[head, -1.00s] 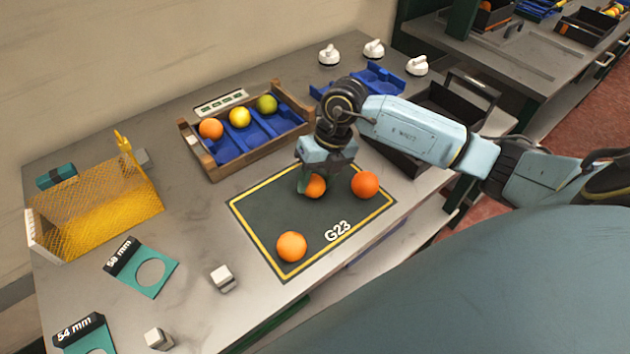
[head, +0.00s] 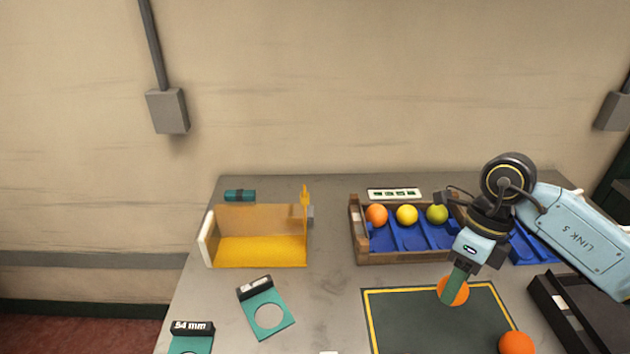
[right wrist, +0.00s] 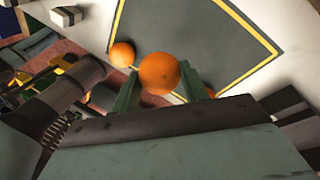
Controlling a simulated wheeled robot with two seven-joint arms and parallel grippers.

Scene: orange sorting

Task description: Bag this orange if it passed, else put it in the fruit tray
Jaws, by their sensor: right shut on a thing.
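My right gripper (head: 456,286) has green fingers shut on an orange (head: 453,292) at the back edge of the dark mat (head: 420,325). The right wrist view shows this orange (right wrist: 160,72) between both fingers. I cannot tell if it touches the mat. A wooden tray with blue compartments (head: 405,258) stands behind the mat. It holds an orange fruit (head: 376,215), a yellow one (head: 407,214) and a green one (head: 437,214). My left gripper is not in view.
Another orange (head: 516,343) lies at the mat's right. A teal ring gauge (head: 268,314) and one marked 54 mm (head: 192,332) lie at the front left. A black bin (head: 570,315) stands at the right. The bench between bag and tray is clear.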

